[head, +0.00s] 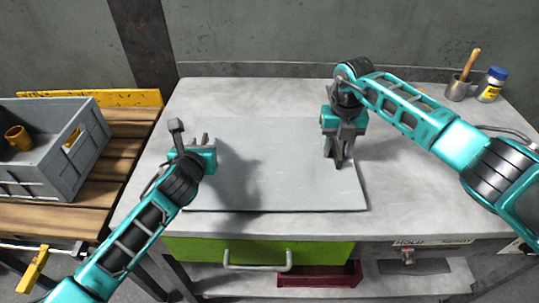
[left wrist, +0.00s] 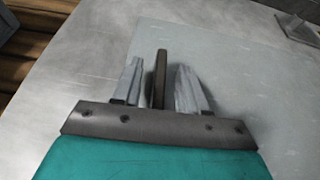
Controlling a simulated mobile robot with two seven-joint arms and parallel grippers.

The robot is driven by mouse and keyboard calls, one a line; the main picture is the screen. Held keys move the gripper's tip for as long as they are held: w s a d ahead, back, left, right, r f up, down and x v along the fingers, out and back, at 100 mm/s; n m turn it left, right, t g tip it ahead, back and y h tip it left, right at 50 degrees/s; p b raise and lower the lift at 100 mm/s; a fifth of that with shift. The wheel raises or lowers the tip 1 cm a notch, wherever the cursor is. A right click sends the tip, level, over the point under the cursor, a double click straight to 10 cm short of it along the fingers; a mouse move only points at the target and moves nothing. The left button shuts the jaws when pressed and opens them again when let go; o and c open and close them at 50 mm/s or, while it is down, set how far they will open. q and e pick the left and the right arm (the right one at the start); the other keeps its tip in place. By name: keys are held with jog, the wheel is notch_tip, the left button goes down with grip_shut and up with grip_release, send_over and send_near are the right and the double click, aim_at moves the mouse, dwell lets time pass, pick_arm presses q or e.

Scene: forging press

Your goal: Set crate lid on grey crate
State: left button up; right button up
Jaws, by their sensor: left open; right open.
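The crate lid (head: 275,180), a flat grey panel, lies on the pale worktop in the middle of the head view. It also shows in the left wrist view (left wrist: 240,85). The open grey crate (head: 45,178) stands at the left on wooden slats. My left gripper (head: 207,140) is open at the lid's left side. In the left wrist view a thin brown bar (left wrist: 160,75) shows between its fingers; I cannot tell whether they touch it. My right gripper (head: 338,160) is open, low over the lid's right part; its fingertips' contact is unclear.
An orange mug (head: 18,138) is inside the crate. A metal cup with a wooden-handled tool (head: 458,88) and a blue-capped jar (head: 492,85) stand at the back right. A green drawer (head: 200,250) is under the worktop's front edge. The worktop beyond the lid is clear.

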pick_arm(q)
jog(key=shift+c, duration=0.3)
pick_arm(e)
jog(key=shift+c, duration=0.3)
pick_arm(q)
grip_shut()
pick_arm(e)
grip_shut()
jog(key=shift+r, duration=0.1)
